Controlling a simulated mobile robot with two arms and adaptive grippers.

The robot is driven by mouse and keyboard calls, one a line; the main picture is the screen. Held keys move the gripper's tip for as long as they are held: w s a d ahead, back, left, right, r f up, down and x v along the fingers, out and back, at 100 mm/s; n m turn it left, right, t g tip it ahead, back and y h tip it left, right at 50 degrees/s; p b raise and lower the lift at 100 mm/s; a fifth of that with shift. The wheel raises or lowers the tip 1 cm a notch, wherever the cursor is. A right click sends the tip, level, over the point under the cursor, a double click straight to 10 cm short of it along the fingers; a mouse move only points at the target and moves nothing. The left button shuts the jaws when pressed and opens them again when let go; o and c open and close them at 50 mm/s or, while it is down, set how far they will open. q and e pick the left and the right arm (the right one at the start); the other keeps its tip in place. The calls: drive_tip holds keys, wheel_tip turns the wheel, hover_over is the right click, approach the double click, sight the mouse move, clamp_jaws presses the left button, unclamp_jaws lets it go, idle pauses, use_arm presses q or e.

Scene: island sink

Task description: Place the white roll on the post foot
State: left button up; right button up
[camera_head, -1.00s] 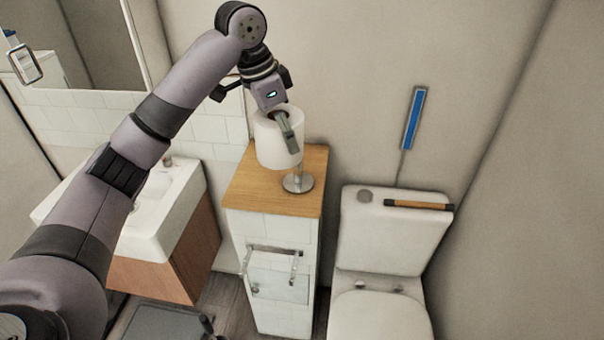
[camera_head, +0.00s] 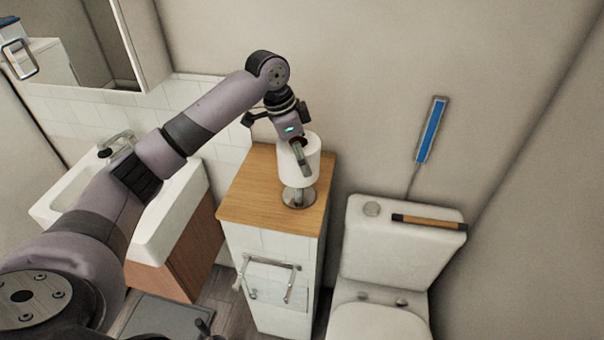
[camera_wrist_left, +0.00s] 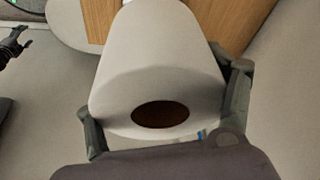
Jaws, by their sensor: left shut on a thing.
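The white roll (camera_head: 312,165) is upright in my left gripper (camera_head: 298,153), above the wooden cabinet top. In the left wrist view the roll (camera_wrist_left: 155,70) sits between the two fingers of the left gripper (camera_wrist_left: 163,95), one on each side, with its open core facing the camera. The round metal post foot (camera_head: 298,197) stands on the cabinet top, directly below the roll in the head view. A small gap shows between the roll's lower edge and the foot's base. The upper post is hidden, and I cannot tell how far it is inside the core.
The wooden cabinet top (camera_head: 250,195) is otherwise clear. A towel bar (camera_head: 268,264) is on the cabinet's front. A white sink (camera_head: 165,225) is at left, and a toilet with a brown-handled item (camera_head: 428,222) on its tank is at right. A wall stands behind.

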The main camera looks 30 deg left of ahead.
use_arm(q)
wheel_tip(320, 180, down, 3)
drive_tip(key=shift+r, duration=0.15)
drive_tip(key=shift+s+f+p, duration=0.15)
drive_tip(key=shift+f+p, duration=0.2)
drive_tip(key=shift+f, duration=0.3)
wheel_tip(320, 180, down, 3)
drive_tip(key=shift+r+p, duration=0.2)
drive_tip(key=shift+p, duration=0.1)
drive_tip(key=shift+f, duration=0.5)
drive_tip(key=o, duration=1.7)
drive_tip(key=shift+o, duration=0.2)
